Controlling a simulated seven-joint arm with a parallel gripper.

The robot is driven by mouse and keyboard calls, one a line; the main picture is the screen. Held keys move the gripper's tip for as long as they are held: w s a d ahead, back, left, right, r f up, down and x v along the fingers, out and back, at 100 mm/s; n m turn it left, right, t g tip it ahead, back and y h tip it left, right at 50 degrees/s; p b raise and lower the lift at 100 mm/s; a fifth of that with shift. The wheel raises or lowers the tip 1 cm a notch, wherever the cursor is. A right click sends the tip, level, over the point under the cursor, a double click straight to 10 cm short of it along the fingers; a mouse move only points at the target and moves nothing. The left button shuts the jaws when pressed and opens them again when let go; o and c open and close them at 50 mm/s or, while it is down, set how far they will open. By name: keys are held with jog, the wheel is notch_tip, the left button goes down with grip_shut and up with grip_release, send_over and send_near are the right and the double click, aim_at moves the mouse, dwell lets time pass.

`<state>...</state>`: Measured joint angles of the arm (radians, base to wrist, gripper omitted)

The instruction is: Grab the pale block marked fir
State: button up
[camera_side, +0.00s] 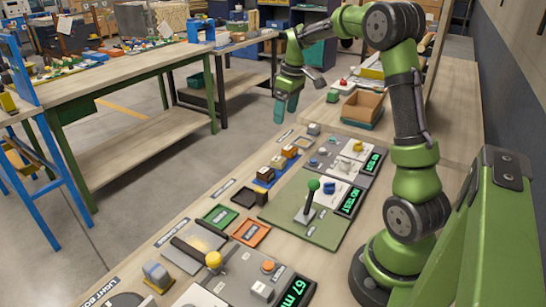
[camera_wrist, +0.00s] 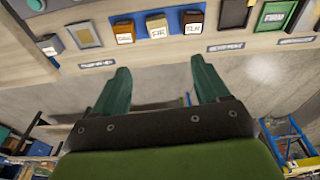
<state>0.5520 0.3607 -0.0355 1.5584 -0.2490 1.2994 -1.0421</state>
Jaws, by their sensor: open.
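The pale block that appears marked FIR (camera_wrist: 156,27) is the middle one of three blocks in the wrist view, though its small lettering is slightly blurred. In the side view the pale block (camera_side: 278,162) sits between an orange-brown block (camera_side: 290,152) and a dark brown block (camera_side: 265,174). My gripper (camera_side: 286,108) hangs in the air, beyond the bench edge and well above the blocks. In the wrist view my gripper (camera_wrist: 162,76) has its fingers wide apart, with nothing between them. The pale block lies ahead of the fingertips, clear of them.
The blocks stand close together on a blue mat (camera_side: 260,184). A green tray (camera_side: 220,216) and an orange tray (camera_side: 251,232) lie nearer the camera. A green-knobbed lever (camera_side: 312,187) rises from the bench. An open cardboard box (camera_side: 362,105) stands farther back. Bare floor lies beneath my gripper.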

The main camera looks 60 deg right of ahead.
send_over(278, 159)
jog(key=f, duration=0.7)
jog(key=s+f, duration=0.1)
jog(key=f, duration=0.3)
jog(key=shift+a+f, duration=0.2)
jog(key=shift+f, duration=0.1)
jog(key=f, duration=0.5)
jog(key=shift+w+d+f, duration=0.1)
jog(key=shift+w+d, duration=0.15)
jog(key=shift+w, duration=0.1)
jog(key=c, duration=1.1)
